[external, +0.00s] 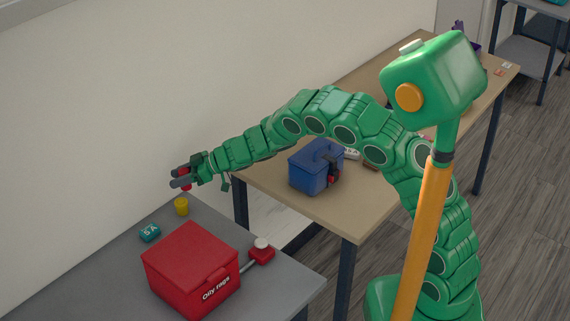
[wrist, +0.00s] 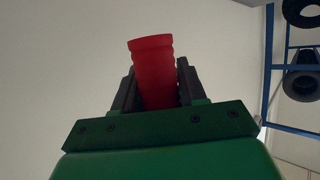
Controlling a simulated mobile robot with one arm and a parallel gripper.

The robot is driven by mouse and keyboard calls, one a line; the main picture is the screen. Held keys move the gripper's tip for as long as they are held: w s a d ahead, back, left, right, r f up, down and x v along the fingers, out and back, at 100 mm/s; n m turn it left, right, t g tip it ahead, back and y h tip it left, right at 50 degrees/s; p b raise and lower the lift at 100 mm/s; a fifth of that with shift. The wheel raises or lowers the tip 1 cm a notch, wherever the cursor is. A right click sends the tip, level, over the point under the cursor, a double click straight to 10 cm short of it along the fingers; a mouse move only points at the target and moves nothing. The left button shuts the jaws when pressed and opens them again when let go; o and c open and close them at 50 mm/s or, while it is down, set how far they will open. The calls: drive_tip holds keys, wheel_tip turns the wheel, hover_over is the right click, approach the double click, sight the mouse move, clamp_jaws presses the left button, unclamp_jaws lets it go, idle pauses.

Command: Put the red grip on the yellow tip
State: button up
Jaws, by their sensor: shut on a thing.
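My gripper (external: 180,177) is shut on the red grip (wrist: 153,75), which shows ribbed and red between the two dark fingers in the wrist view. In the external view a small part of the red grip (external: 186,187) shows below the fingers, and the rest is partly hidden by them. The yellow tip (external: 181,206) stands upright on the grey table near its far corner. The gripper and red grip are above the yellow tip, with a small gap showing between them. The yellow tip is not in the wrist view.
A teal block (external: 150,232) lies beside the yellow tip on the grey table (external: 90,270). A red "Oily rags" box (external: 190,270) and a red piece with a white knob (external: 262,250) stand nearer. A blue toolbox (external: 315,165) stands on the wooden table (external: 265,183). A wall lies behind.

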drive_tip(key=shift+w+a+f, duration=0.3)
drive_tip(key=shift+a+f, duration=0.15)
drive_tip(key=shift+f, duration=0.2)
drive_tip(key=shift+w+a+f, duration=0.3)
drive_tip(key=shift+a+f, duration=0.1)
drive_tip(key=shift+f, duration=0.3)
drive_tip(key=shift+w+a+f, duration=0.3)
drive_tip(key=shift+a+f, duration=0.15)
drive_tip(key=shift+f, duration=0.2)
drive_tip(key=shift+a+f, duration=0.1)
drive_tip(key=shift+f, duration=1.5)
drive_tip(key=shift+f, duration=0.1)
drive_tip(key=o, duration=1.1)
drive_tip(key=shift+c, duration=0.2)
